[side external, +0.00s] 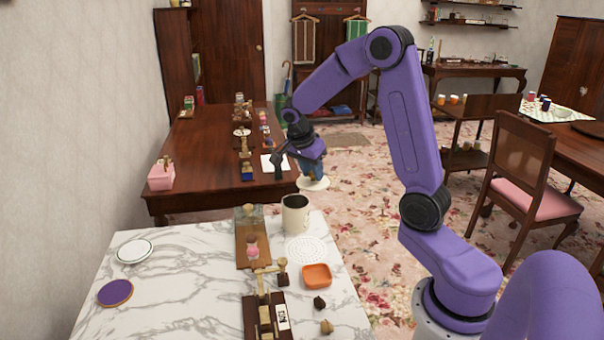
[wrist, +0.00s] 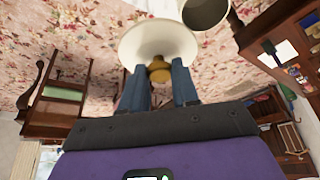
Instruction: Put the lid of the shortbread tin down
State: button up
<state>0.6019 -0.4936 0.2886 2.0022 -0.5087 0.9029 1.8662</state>
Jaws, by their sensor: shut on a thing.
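My gripper (side external: 313,174) is shut on the brass-coloured knob (wrist: 159,72) of a round white lid. The lid (side external: 313,184) hangs roughly level below the fingers, up and to the right of a cream canister (side external: 295,215) in the side view. In the wrist view the lid (wrist: 158,40) lies beyond the blue fingers (wrist: 159,88), and the canister's dark open mouth (wrist: 205,10) shows at the top. The canister, which seems to be the tin, stands upright and uncovered at the marble table's far end. The lid appears against the carpet; its exact height is unclear.
The marble table (side external: 180,285) holds a white perforated round mat (side external: 305,250), an orange dish (side external: 317,275), a wooden board (side external: 252,245), a wooden stand (side external: 265,315), a purple disc (side external: 115,292) and a white plate (side external: 134,251). Bare marble lies between the discs and the wooden pieces.

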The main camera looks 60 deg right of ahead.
jog(key=s, duration=0.1)
jog(key=s+a+r, duration=0.1)
jog(key=s+r, duration=0.1)
jog(key=shift+s+a, duration=0.3)
jog(key=shift+s, duration=0.05)
jog(key=s+a+f, duration=0.8)
jog(key=s+f, duration=0.1)
jog(key=s, duration=0.2)
jog(key=shift+n, duration=0.4)
jog(key=w+d+f, duration=0.1)
jog(key=w+f, duration=0.2)
jog(key=w, duration=0.1)
jog(key=w+d+f, duration=0.2)
jog(key=w+f, duration=0.1)
jog(key=w, duration=0.1)
jog(key=w+d+f, duration=0.1)
jog(key=w+f, duration=0.2)
jog(key=w, duration=0.1)
jog(key=shift+w+d, duration=0.2)
jog(key=shift+d, duration=0.1)
jog(key=shift+w+d+f, duration=0.1)
jog(key=shift+w+f, duration=0.05)
jog(key=shift+f, duration=0.8)
jog(key=shift+w+f, duration=0.15)
jog(key=shift+f, duration=0.75)
jog(key=shift+f, duration=0.1)
jog(key=o, duration=1)
